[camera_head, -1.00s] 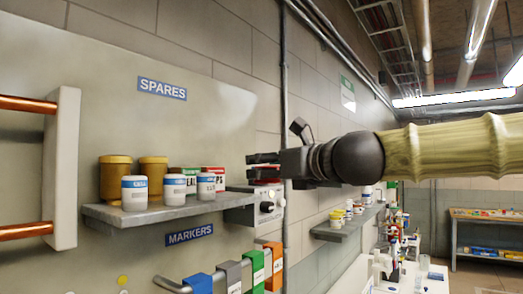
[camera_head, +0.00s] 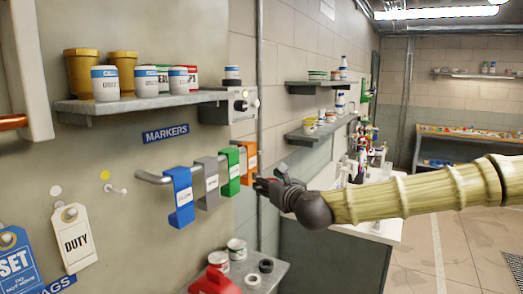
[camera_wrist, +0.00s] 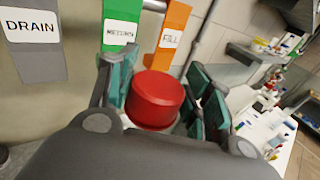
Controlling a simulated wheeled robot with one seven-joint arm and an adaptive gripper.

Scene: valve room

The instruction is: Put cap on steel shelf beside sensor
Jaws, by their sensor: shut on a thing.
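A round red cap (camera_wrist: 157,98) sits between the teal finger pads of my gripper (camera_wrist: 163,88) in the wrist view, with a pale edge beneath it. My gripper is shut on it. In the head view my gripper (camera_head: 264,185) is beside the orange hanging tag, above the lower steel shelf (camera_head: 277,279); only a trace of red shows there. That shelf holds white tins, dark and white rings and a red object (camera_head: 213,283). An upper steel shelf (camera_head: 140,103) bears yellow jars and blue-and-white jars. I cannot tell which item is the sensor.
A rail holds blue (camera_head: 180,197), grey, green (camera_head: 230,171) and orange (camera_head: 250,163) tags close to my gripper. A grey box with a knob (camera_head: 240,106) is above. More wall shelves (camera_head: 322,131) and a white counter (camera_head: 385,229) stand to the right.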

